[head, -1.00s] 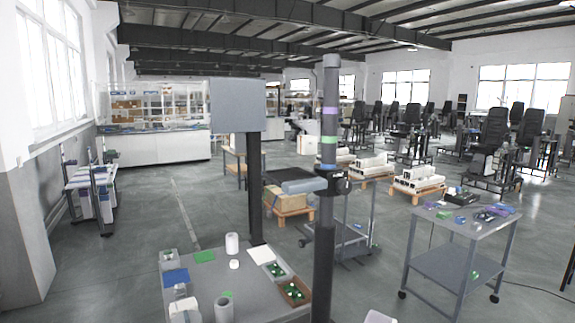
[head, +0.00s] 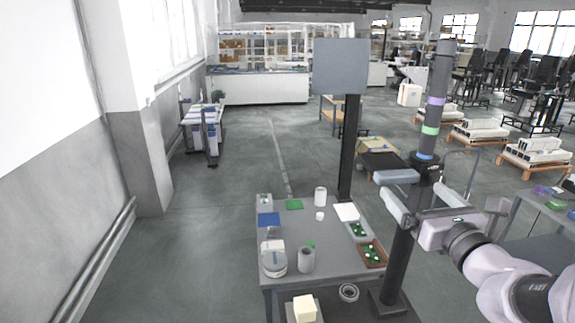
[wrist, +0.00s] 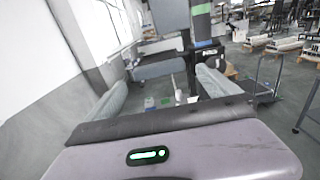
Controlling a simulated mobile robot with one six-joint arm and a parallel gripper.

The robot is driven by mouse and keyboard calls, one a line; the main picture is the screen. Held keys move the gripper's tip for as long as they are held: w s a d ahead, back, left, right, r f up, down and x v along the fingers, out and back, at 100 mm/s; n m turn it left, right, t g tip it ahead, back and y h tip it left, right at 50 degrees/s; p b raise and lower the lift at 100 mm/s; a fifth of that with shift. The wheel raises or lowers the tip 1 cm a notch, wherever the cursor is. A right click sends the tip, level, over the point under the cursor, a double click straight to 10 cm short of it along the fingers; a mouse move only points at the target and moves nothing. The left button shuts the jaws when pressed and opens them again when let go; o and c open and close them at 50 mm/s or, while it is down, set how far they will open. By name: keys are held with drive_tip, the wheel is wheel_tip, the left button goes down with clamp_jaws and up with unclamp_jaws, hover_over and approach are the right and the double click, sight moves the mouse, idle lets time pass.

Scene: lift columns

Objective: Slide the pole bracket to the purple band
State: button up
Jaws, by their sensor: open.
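The dark pole (head: 440,70) stands upright at the right of the head view. From the top it carries a purple band (head: 436,101), a green band (head: 430,131) and a blue band (head: 425,156). The pole bracket is a black collar (head: 427,170) around the pole just under the blue band, with a grey-blue handle (head: 397,177) out to the left. My gripper (head: 412,191) is open near the handle. In the wrist view the handle (wrist: 158,67) shows ahead, between the two fingers in the picture; I see no grip on it. The green band (wrist: 201,9) shows above.
A grey table (head: 290,250) with cups, boxes and trays stands left of the pole. A second dark column (head: 347,150) with a grey panel (head: 340,66) rises behind it. Another table (head: 540,212) is at the right. The floor at the left is clear.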

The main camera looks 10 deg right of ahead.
sight(401, 180)
drive_tip(key=w, duration=0.7)
drive_tip(key=shift+w+a, duration=0.3)
drive_tip(key=shift+w, duration=0.1)
drive_tip(key=shift+c, duration=0.4)
drive_tip(key=c, duration=1.7)
wheel_tip(401, 180, up, 14)
drive_tip(key=p, duration=1)
drive_tip(key=shift+r, duration=0.15)
drive_tip(key=o, duration=1.8)
drive_tip(key=shift+s, duration=0.1)
